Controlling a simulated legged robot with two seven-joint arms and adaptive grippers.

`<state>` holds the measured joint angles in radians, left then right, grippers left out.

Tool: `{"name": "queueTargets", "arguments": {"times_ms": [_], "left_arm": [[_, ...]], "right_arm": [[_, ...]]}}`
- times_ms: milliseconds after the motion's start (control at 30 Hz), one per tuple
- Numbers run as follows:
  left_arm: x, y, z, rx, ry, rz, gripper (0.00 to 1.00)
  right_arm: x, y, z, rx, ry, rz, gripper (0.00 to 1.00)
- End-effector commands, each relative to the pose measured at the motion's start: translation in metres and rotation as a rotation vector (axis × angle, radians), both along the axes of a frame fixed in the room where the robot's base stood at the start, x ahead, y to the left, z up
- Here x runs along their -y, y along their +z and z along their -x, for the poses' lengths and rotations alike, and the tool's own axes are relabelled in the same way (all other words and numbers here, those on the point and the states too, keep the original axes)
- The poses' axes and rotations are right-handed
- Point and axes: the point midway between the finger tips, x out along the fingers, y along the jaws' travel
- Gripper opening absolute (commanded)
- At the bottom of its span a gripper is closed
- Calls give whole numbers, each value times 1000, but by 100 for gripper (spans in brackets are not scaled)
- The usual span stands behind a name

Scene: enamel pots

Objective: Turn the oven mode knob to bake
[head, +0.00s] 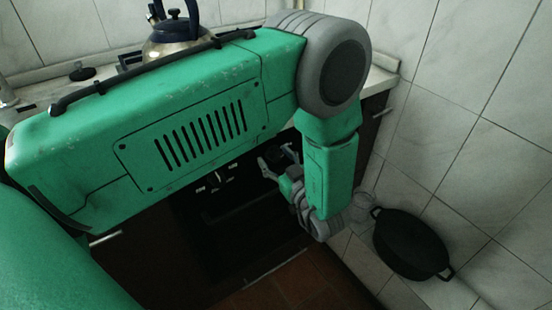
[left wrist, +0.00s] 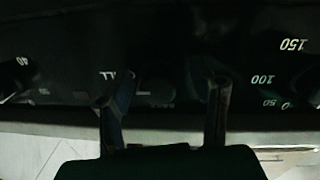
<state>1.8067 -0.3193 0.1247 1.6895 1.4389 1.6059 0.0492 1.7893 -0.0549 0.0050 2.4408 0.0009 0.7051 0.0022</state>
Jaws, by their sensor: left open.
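The dark oven front (head: 240,205) is partly hidden behind my left arm in the head view. In the left wrist view its black control panel (left wrist: 150,30) fills the upper part. A dark round knob (left wrist: 157,82) is faintly seen there, with partly covered lettering ending in "ILL" beside it. My left gripper (left wrist: 166,98) is open, one finger to each side of this knob in the picture. Contact cannot be told. The left gripper (head: 273,160) also shows in the head view, close to the oven front. The knob's setting is too dark to read. My right gripper is out of view.
Another knob (left wrist: 308,82) with temperature numbers lies right in the wrist view, and one (left wrist: 14,80) lies left. A kettle (head: 176,30) stands on the stove top behind my arm. A black pot (head: 411,244) is at the tiled wall, lower right.

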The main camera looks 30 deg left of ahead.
Motion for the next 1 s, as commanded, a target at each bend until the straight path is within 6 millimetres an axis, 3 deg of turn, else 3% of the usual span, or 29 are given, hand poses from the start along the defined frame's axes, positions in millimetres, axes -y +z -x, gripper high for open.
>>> {"name": "queueTargets", "arguments": {"times_ms": [200, 333, 367, 733, 1000], "left_arm": [[0, 0, 0, 1, -1, -1, 50], [0, 0, -1, 1, -1, 0, 4], [0, 0, -1, 1, -2, 0, 1], [-2, 0, -2, 35, 0, 14, 1], [-3, 0, -3, 182, -1, 74, 1]], "right_arm": [[0, 0, 0, 0, 0, 0, 40], [0, 0, 0, 0, -1, 0, 40], [0, 0, 0, 0, -1, 0, 40], [0, 0, 0, 0, 0, 0, 40], [0, 1, 0, 0, 0, 0, 40]]}}
